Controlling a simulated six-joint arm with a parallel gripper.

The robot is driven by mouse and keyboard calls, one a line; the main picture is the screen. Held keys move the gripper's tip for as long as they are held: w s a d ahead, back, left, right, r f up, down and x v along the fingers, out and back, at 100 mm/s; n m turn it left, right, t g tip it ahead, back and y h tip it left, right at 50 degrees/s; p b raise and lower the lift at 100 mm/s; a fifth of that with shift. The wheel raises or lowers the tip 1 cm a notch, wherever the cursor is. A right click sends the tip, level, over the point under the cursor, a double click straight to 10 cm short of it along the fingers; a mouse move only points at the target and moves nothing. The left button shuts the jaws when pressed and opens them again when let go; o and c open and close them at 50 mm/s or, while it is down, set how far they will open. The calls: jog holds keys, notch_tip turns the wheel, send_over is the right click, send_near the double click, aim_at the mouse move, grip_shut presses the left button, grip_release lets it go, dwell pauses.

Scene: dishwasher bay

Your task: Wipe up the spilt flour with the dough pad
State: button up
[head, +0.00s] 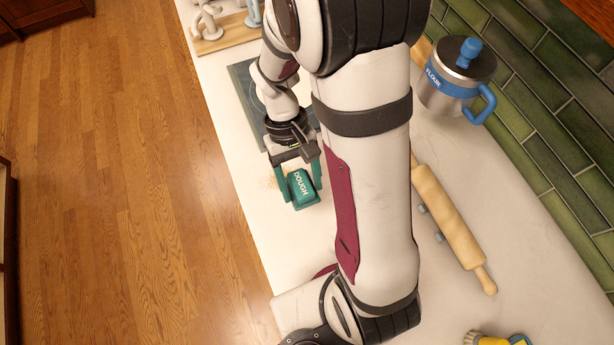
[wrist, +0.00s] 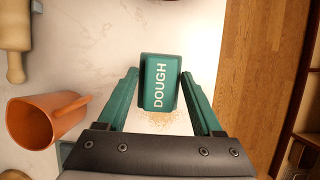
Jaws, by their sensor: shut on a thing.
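The dough pad (head: 302,187), a green block with white DOUGH lettering, is on or just above the pale worktop in the head view. The dough pad also shows between the green fingers in the wrist view (wrist: 161,84). My gripper (head: 300,180) is shut on it. The spilt flour (wrist: 160,117) is a tan, grainy patch at the near end of the pad in the wrist view, partly covered. I cannot tell whether the pad touches the worktop.
A rolling pin (head: 450,218) lies right of my arm. A flour canister (head: 457,80) stands by the green tiles. An orange cup (wrist: 48,122) is left of my gripper in the wrist view. The worktop's edge (wrist: 222,40) is close on the right there.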

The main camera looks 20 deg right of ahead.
aim_at(297, 171)
jog(key=w, duration=0.2)
jog(key=w+f, duration=0.1)
jog(key=shift+d, duration=0.3)
jog(key=shift+f, duration=3.3)
jog(key=shift+w+f, duration=0.45)
jog(key=shift+f, duration=0.25)
jog(key=shift+c, duration=0.7)
jog(key=shift+w, duration=4.5)
jog(key=shift+w+a, duration=0.15)
jog(key=shift+a, duration=0.9)
jog(key=shift+s, duration=4.95)
jog(key=shift+s+a, duration=0.1)
jog(key=shift+a, duration=0.85)
jog(key=shift+w, duration=4.95)
notch_tip(297, 171, up, 8)
